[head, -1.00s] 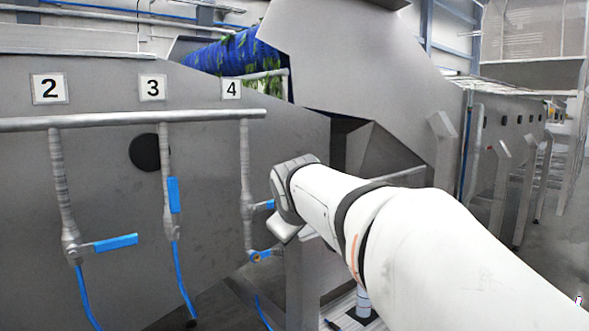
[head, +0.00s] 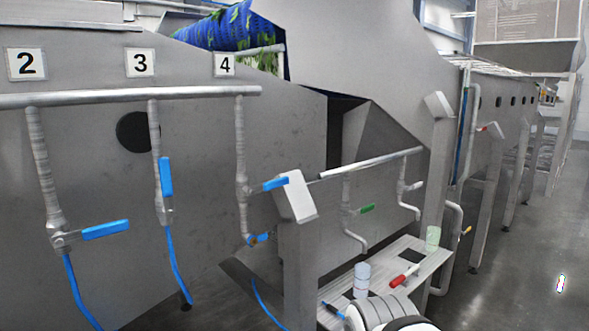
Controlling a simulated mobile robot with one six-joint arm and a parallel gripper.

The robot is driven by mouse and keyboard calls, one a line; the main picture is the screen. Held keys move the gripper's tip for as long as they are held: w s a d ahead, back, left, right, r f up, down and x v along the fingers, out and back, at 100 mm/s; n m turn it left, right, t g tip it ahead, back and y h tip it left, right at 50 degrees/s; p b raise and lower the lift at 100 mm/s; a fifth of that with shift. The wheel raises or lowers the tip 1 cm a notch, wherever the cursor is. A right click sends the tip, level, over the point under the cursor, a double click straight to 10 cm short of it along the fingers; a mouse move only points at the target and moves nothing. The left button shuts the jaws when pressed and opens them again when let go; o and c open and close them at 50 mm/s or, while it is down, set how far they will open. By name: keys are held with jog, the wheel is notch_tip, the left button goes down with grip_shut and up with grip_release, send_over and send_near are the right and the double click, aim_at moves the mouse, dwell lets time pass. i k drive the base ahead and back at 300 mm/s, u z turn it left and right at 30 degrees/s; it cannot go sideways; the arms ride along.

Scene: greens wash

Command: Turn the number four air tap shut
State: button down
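The number four sign (head: 224,65) is on the grey panel at the upper left. Below it, the number four air tap (head: 242,190) sits on a thin pipe dropping from the header pipe (head: 130,96). Its blue lever (head: 275,184) points right, across the pipe, its end close to a grey post's slanted top. A lower fitting with blue (head: 257,239) is at the foot of that pipe. Only a grey and white part of my arm shows at the bottom edge, well below the tap. My gripper's fingers are not in view.
The number two tap's lever (head: 106,229) lies across its pipe; the number three tap's lever (head: 166,177) lies along its pipe. A grey post (head: 297,197) stands right of tap four. A low shelf (head: 420,262) holds cups and a red-handled tool.

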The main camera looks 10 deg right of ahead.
aim_at(282, 182)
jog(key=z, duration=1.3)
jog(key=k, duration=0.65)
jog(key=u, duration=1.1)
jog(key=i, duration=1)
